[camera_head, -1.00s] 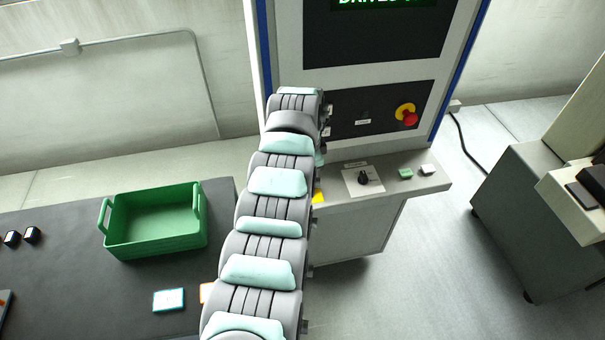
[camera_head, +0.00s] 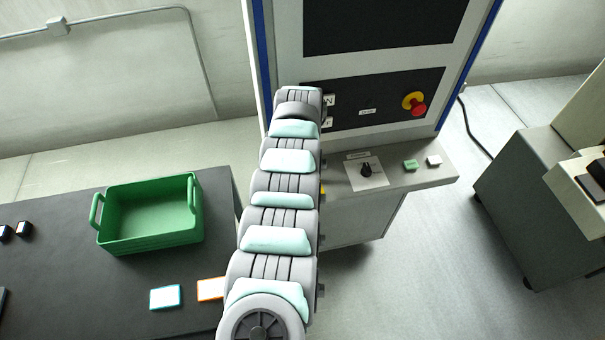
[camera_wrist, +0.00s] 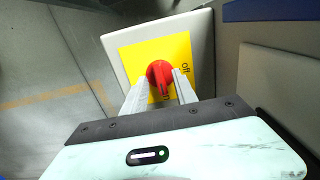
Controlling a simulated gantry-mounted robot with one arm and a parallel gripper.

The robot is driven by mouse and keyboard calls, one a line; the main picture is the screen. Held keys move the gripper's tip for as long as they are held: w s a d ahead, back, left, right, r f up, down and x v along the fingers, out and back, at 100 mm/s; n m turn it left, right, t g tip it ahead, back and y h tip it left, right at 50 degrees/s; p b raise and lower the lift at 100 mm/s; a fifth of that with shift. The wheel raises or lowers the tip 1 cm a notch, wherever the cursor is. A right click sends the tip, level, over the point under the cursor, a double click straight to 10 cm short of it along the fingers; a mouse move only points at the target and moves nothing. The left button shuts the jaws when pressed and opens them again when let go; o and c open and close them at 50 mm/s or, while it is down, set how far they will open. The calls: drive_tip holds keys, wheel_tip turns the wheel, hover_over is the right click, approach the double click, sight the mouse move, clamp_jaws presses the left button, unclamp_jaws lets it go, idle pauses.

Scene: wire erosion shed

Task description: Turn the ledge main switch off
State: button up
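The ledge main switch is a red rotary knob (camera_wrist: 160,74) on a yellow plate (camera_wrist: 135,54), seen in the wrist view. The word "off" is printed to the right of the knob, and lettering shows at its lower end, partly covered. The knob's bar points down in the picture, toward that lettering. My gripper (camera_wrist: 160,82) is open, with one finger on each side of the knob's lower part. I cannot tell whether the fingers touch it. In the head view my arm hides the knob; only a sliver of the yellow plate (camera_head: 322,190) shows.
The cabinet ledge (camera_head: 420,173) also carries a black rotary selector (camera_head: 366,170), a green button (camera_head: 410,165) and a white button (camera_head: 434,160). A red emergency stop (camera_head: 417,107) is on the panel above. A green crate (camera_head: 150,238) stands on the dark table at left.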

drive_tip(key=shift+f, duration=0.3)
drive_tip(key=shift+c, duration=0.5)
clamp_jaws()
